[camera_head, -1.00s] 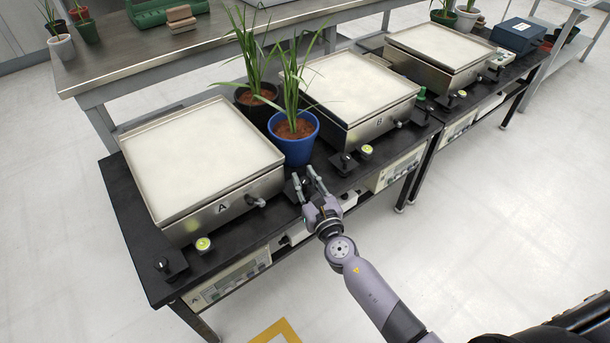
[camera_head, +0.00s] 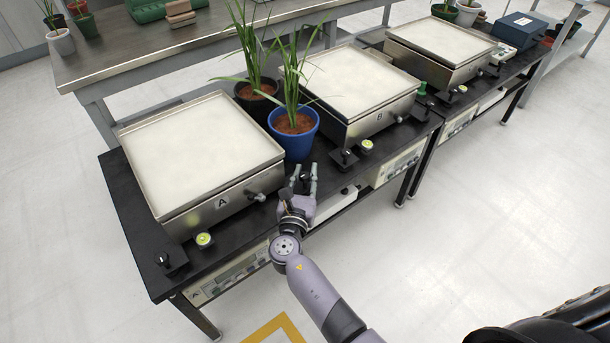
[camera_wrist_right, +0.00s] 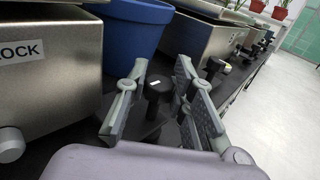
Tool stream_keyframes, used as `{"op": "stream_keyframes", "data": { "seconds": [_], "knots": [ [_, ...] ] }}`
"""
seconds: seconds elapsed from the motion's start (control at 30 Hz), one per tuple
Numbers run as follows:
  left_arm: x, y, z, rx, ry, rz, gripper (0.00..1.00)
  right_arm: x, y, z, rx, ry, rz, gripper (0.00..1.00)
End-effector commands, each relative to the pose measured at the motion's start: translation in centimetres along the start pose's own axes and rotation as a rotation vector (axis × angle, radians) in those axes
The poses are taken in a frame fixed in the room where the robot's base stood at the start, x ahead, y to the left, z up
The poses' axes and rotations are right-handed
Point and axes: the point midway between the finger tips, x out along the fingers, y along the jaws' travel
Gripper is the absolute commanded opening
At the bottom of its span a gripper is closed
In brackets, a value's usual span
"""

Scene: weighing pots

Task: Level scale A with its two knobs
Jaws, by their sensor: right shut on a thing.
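Scale A (camera_head: 222,202) is a steel box with a pale top plate at the left of the black table. Its left knob (camera_head: 165,261) is black and stands on a dark block at the front left corner. A round yellow-green level (camera_head: 204,240) sits beside it; its bubble is too small to read. My right gripper (camera_head: 304,173) is at the front right of scale A, its fingers shut on the right black knob (camera_wrist_right: 157,92), one finger on each side in the right wrist view. My left gripper is not in view.
A blue pot (camera_head: 294,138) with a plant stands just behind my right gripper, a dark pot (camera_head: 257,100) behind it.

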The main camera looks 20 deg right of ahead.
Motion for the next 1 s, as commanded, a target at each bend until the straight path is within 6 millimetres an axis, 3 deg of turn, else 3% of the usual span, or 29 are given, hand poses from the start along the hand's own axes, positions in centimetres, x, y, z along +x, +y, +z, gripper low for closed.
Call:
{"op": "stream_keyframes", "data": {
  "seconds": [0.33,0.37,0.6,0.7,1.0],
  "knots": [
    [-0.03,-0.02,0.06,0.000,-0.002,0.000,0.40,0.18,-0.02,0.40,0.002,-0.007,-0.004,0.00],
    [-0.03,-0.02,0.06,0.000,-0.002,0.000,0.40,0.17,-0.01,0.41,0.002,-0.007,-0.003,0.24],
    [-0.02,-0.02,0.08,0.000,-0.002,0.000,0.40,0.08,0.00,0.21,0.001,-0.004,-0.002,0.40],
    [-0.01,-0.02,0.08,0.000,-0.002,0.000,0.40,0.05,0.00,0.15,0.000,-0.003,-0.002,0.44],
    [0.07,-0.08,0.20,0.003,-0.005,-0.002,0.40,-0.29,0.01,0.03,0.000,0.000,-0.001,0.44]
  ]
}}
